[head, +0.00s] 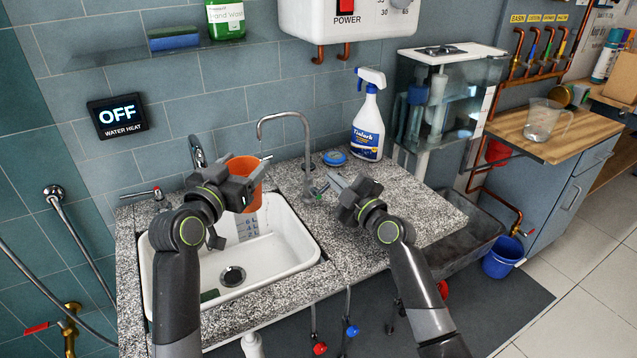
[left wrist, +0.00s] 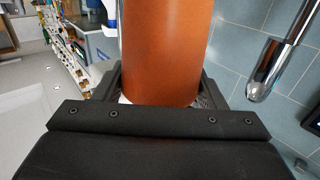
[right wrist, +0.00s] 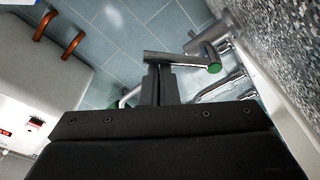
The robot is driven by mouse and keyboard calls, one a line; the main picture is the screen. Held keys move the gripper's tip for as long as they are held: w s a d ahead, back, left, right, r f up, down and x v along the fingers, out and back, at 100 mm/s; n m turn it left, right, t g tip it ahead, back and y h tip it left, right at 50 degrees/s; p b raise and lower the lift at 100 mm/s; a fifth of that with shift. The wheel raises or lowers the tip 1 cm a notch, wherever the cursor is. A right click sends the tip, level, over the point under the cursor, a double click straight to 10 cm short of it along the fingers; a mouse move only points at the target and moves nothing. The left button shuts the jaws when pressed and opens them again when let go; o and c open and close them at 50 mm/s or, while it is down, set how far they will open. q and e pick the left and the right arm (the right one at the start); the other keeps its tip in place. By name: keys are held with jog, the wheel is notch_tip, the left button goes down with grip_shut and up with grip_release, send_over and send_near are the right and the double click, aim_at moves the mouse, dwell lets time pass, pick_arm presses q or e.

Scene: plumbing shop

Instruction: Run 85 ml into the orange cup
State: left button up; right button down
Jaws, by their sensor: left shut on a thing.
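My left gripper (head: 236,187) is shut on the orange cup (head: 249,172) and holds it upright above the sink (head: 285,255). The cup fills the middle of the left wrist view (left wrist: 165,50). The thin curved spout (head: 283,115) ends just above the cup's rim. The inside of the cup and any water are hidden. My right gripper (head: 338,186) is beside the spout's base, at a small tap lever with a green end (head: 318,192). In the right wrist view its fingers (right wrist: 159,85) are together, at the lever (right wrist: 180,60); whether they touch it is unclear.
A spray bottle (head: 368,120) and a blue round item (head: 334,158) stand behind on the granite counter (head: 435,215). A second faucet (head: 197,150) is on the wall behind the left gripper. A clear jug (head: 541,120) stands on the wooden top at right.

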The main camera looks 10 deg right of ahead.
dwell(0.7)
pick_arm(q)
jog(key=shift+d, duration=0.1)
jog(key=x, duration=0.7)
jog(key=shift+w, duration=0.2)
pick_arm(e)
jog(key=s+d+r, duration=0.1)
jog(key=s+r, duration=0.1)
jog(key=s, duration=0.7)
jog(key=shift+d, duration=0.3)
dwell(2.7)
pick_arm(q)
jog(key=v, duration=0.7)
jog(key=shift+s, duration=0.25)
